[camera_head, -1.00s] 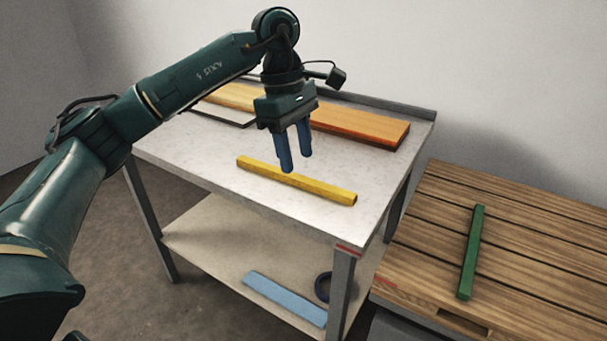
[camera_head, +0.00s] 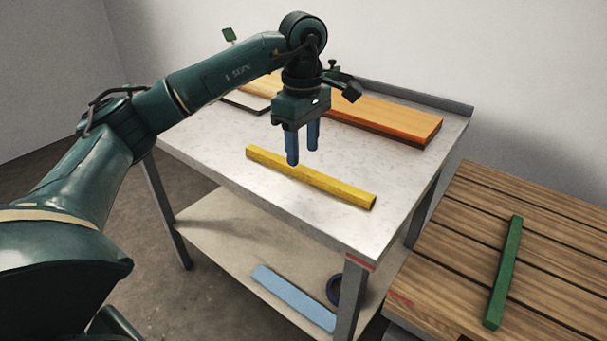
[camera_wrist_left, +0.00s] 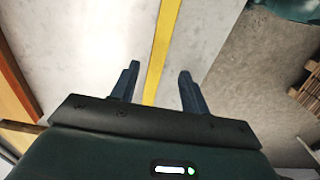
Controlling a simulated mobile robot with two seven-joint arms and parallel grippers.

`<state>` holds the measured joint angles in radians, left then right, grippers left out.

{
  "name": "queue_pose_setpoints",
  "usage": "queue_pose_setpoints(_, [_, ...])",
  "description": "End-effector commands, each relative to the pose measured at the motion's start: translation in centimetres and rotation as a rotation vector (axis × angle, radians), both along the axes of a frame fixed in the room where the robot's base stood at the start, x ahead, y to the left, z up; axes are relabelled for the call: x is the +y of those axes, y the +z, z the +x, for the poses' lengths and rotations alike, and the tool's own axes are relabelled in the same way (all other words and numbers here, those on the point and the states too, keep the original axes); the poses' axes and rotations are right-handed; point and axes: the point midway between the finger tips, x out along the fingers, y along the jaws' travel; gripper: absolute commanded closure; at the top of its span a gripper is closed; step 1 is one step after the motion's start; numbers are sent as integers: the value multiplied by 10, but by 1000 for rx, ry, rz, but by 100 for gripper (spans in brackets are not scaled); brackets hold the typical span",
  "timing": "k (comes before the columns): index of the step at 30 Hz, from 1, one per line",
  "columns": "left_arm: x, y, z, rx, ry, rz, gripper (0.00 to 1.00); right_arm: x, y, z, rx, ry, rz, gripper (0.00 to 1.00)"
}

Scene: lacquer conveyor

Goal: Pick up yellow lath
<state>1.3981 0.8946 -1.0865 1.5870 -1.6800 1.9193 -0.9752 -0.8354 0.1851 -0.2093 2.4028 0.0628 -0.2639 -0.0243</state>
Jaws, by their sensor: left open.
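The yellow lath (camera_head: 325,184) lies flat on the pale top of the metal table, slanting from upper left to lower right. My left gripper (camera_head: 302,157) is above the table with its two blue fingers pointing down, near the lath's left half. In the left wrist view the gripper (camera_wrist_left: 157,82) is open and empty. There the yellow lath (camera_wrist_left: 164,40) runs through the gap between the fingers, and its near end is hidden behind the gripper body. My right gripper is not in view.
An orange board (camera_head: 390,118) lies at the back of the table (camera_head: 240,195). A light blue lath (camera_head: 292,296) and a dark ring (camera_head: 334,290) are on the lower shelf. A green lath (camera_head: 505,270) lies on a slatted wooden surface (camera_head: 460,245) at the right.

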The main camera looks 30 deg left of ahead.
Motion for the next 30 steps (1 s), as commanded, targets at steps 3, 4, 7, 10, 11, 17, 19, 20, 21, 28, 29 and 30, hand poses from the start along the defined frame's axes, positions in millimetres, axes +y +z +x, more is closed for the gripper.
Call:
queue_pose_setpoints(3, [1, -21, 2, 4, 1, 1, 55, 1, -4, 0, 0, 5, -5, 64])
queue_pose_setpoints(4, [1, -26, 3, 3, 1, 1, 55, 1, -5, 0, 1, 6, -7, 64])
queue_pose_setpoints(7, [1, -39, 3, 3, 1, 0, 55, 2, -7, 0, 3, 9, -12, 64])
queue_pose_setpoints(10, [1, -45, 3, 2, 1, 1, 55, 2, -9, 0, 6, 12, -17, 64])
queue_pose_setpoints(11, [1, -45, 3, 1, 1, 1, 55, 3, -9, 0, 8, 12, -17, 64])
queue_pose_setpoints(17, [1, -45, 3, 0, 1, 0, 55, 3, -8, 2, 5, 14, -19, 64])
queue_pose_setpoints(19, [1, -45, 3, 0, 1, 0, 59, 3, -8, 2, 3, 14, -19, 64])
queue_pose_setpoints(20, [1, -45, 3, 0, 1, 0, 62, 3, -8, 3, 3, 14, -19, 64])
queue_pose_setpoints(21, [1, -45, 3, 0, 0, 0, 65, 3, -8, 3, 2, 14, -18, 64])
queue_pose_setpoints(28, [1, -45, 3, 0, 0, 0, 84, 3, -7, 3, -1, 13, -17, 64])
queue_pose_setpoints(29, [1, -45, 3, 0, 0, 0, 86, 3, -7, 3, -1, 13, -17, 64])
queue_pose_setpoints(30, [1, -45, 3, 0, 0, 0, 90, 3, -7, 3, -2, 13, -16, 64])
